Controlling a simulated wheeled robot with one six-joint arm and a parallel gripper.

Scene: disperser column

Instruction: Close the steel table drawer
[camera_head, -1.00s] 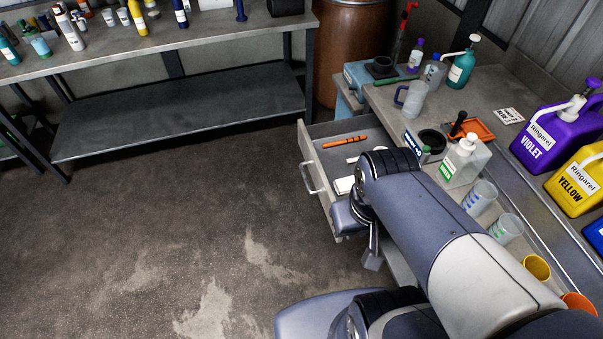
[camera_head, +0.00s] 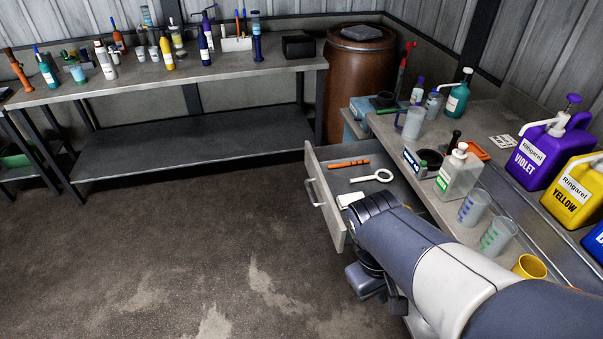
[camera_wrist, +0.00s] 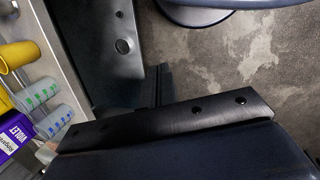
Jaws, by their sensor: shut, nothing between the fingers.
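The steel table drawer (camera_head: 329,210) is pulled open from the table's left side in the head view. Its front, with a bar handle (camera_head: 314,191), faces left toward the open floor. Inside lie an orange tool (camera_head: 348,163), a white ring-ended tool (camera_head: 373,178) and a white item (camera_head: 349,200). My arm crosses the drawer's near end, and its wrist is low beside the near end of the drawer front. My gripper (camera_wrist: 165,95) shows as dark parts in the wrist view and is shut and empty. Its tips are hidden in the head view; contact with the drawer cannot be told.
The steel table (camera_head: 497,207) carries a white pump bottle (camera_head: 458,175), beakers (camera_head: 473,208), a yellow cup (camera_head: 529,267) and violet (camera_head: 548,155) and yellow (camera_head: 573,195) jugs. A workbench (camera_head: 200,75) and brown barrel (camera_head: 356,80) stand behind. The floor left of the drawer is clear.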

